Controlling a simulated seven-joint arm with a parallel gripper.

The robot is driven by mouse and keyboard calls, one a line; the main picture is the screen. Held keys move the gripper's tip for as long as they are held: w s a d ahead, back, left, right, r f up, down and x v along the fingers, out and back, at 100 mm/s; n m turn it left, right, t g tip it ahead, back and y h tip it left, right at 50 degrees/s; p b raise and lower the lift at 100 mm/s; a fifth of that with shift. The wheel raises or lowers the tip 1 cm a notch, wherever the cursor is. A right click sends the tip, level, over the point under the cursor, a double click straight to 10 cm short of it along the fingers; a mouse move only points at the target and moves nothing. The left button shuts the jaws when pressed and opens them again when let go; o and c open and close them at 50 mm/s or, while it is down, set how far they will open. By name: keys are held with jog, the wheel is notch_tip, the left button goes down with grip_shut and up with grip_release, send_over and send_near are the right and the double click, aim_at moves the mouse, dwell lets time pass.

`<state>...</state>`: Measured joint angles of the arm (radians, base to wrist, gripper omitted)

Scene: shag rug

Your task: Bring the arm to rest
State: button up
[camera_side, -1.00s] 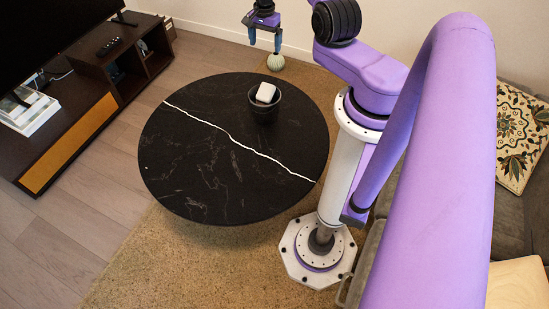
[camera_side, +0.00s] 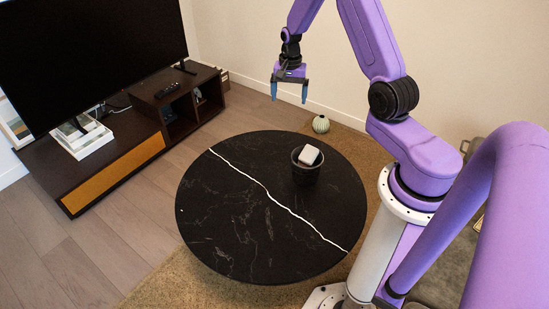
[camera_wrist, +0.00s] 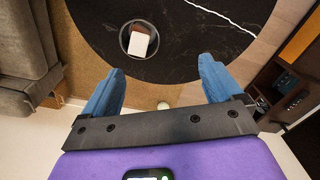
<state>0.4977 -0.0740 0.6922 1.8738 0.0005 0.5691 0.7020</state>
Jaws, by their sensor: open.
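My gripper (camera_side: 289,90) is open and empty, with its blue fingers spread apart and pointing down. In the side view it is in the air, above and behind the far edge of the round black table. My arm reaches up and over from the right side of the table.
The round black table (camera_side: 250,225) with a white vein stands on a tan rug. A dark bowl (camera_side: 305,173) on it holds a white block (camera_side: 309,155). A ribbed pale vase (camera_side: 321,124) is behind. A television (camera_side: 95,50) stands on the dark cabinet (camera_side: 60,170) at left.

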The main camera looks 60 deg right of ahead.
jog(key=s+a+r+n, duration=0.4)
jog(key=a+r+n, duration=0.15)
jog(key=a, duration=0.55)
jog(key=s+a+r+n, duration=0.3)
jog(key=a+r+n, duration=0.25)
jog(key=a, duration=0.55)
jog(key=s+a+r+n, duration=0.2)
jog(key=s+n, duration=0.5)
jog(key=s, duration=0.4)
jog(key=s+a+r+n, duration=0.2)
jog(key=s+n, duration=0.5)
jog(key=s, duration=0.4)
jog(key=shift+s+a+r+n, duration=0.2)
jog(key=shift+s+a+n, duration=0.15)
jog(key=shift+a, duration=0.25)
